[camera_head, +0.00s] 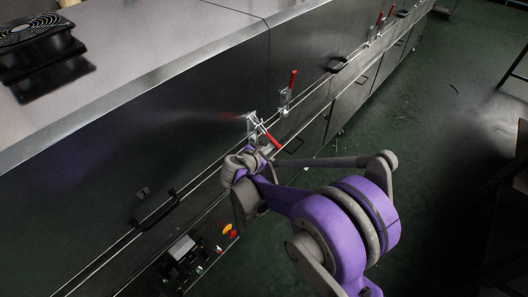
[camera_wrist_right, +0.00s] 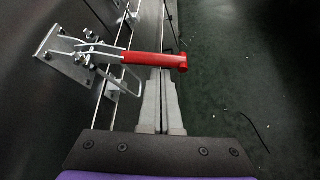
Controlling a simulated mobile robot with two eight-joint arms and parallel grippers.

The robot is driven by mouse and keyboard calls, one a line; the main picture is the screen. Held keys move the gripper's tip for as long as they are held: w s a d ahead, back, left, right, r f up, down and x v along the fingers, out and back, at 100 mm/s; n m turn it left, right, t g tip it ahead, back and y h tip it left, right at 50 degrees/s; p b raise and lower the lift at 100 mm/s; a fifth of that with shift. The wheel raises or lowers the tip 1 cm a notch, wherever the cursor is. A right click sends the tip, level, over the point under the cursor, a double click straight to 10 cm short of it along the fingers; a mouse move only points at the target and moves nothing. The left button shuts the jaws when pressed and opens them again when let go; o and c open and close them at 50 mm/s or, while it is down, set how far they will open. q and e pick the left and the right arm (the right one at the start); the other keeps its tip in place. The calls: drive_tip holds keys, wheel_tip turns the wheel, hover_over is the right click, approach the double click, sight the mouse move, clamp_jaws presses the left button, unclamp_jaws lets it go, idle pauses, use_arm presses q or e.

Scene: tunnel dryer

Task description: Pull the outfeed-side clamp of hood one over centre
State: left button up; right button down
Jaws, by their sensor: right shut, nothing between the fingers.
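The near clamp (camera_head: 252,124) is mounted low on the near hood's dark side panel, just left of the seam. In the right wrist view its plate and links (camera_wrist_right: 80,52) show at left, and its red handle (camera_wrist_right: 150,59) sticks out sideways from the panel. My right gripper (camera_wrist_right: 160,82) is shut and empty. Its fingertips appear just below the handle in that view; I cannot tell whether they touch it. In the head view my right gripper (camera_head: 245,164) is beside the clamp, its fingertips hard to make out. My left gripper is not in view.
A second clamp (camera_head: 288,94) with an upright red handle is just past the seam, with more farther along. Black pull handles (camera_head: 157,209) and thin rails line the side. A control box (camera_head: 183,250) with buttons sits low. Green floor (camera_head: 430,110) is open at right.

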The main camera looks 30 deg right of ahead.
drive_tip(key=shift+s+d+r+n+g, duration=0.1)
drive_tip(key=shift+s+r+n+g, duration=0.1)
drive_tip(key=shift+r+n+g, duration=0.3)
idle(0.6)
wheel_tip(320, 180, up, 10)
drive_tip(key=w+n+g+h+p, duration=0.1)
drive_tip(key=n+g+h+p, duration=0.1)
drive_tip(key=n+g, duration=0.2)
drive_tip(key=shift+a+f+p, duration=0.2)
drive_tip(key=shift+a+p, duration=0.05)
drive_tip(key=shift+p, duration=0.05)
idle(0.4)
drive_tip(key=shift+w, duration=0.15)
idle(0.5)
